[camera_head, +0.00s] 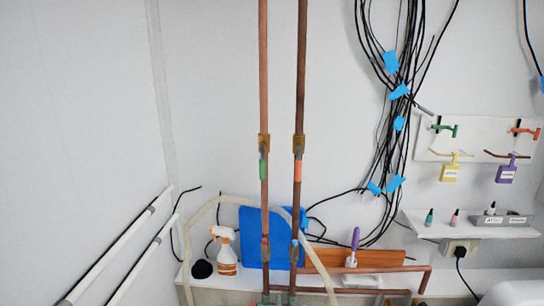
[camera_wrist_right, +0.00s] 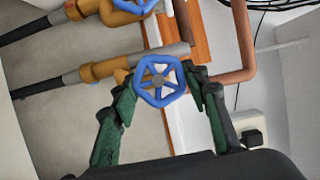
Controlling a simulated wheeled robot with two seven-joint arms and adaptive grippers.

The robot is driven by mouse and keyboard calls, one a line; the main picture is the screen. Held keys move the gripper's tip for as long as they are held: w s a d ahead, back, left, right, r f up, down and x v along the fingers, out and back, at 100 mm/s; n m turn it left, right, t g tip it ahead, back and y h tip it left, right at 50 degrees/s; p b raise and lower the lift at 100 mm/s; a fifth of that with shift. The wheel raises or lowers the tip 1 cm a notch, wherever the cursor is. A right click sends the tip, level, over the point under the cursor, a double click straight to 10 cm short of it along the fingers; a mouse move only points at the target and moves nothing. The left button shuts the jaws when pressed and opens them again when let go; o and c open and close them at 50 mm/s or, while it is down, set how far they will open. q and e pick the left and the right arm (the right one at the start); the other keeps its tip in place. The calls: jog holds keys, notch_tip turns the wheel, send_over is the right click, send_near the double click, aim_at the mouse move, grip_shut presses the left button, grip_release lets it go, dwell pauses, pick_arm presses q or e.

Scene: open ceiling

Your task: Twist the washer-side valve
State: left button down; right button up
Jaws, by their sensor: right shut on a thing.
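A blue five-spoked valve wheel (camera_wrist_right: 160,80) sits on a brass valve body (camera_wrist_right: 103,71) in the right wrist view. A black hose (camera_wrist_right: 38,87) with a grey end joins that valve from the left. My right gripper (camera_wrist_right: 161,74) has its dark green fingers on either side of the wheel and is shut on it. A second blue wheel (camera_wrist_right: 132,4) on another brass valve is partly cut off at the top edge. The frames do not label which valve is washer-side. Neither blue wheel is clearly visible in the head view. My left gripper is not in view.
Two copper pipes (camera_head: 264,80) run down the wall. A copper pipe (camera_wrist_right: 233,75) bends beside the right finger. A spray bottle (camera_head: 226,254) stands on the ledge near a blue panel (camera_head: 258,222). Black cables (camera_head: 385,140) hang right of the pipes. A shelf (camera_head: 465,229) is at right.

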jog(key=shift+f+m+t+b, duration=0.3)
jog(key=shift+m+b, duration=0.45)
jog(key=shift+m, duration=0.25)
jog(key=shift+r+m, duration=0.15)
jog(key=shift+m, duration=0.25)
jog(key=shift+f+m+t+b, duration=0.2)
jog(key=shift+m+t+b, duration=0.2)
jog(key=shift+m+b, duration=0.2)
jog(key=shift+m+t+b, duration=0.3)
jog(key=shift+m, duration=0.5)
jog(key=shift+r+m, duration=0.15)
jog(key=shift+m, duration=0.25)
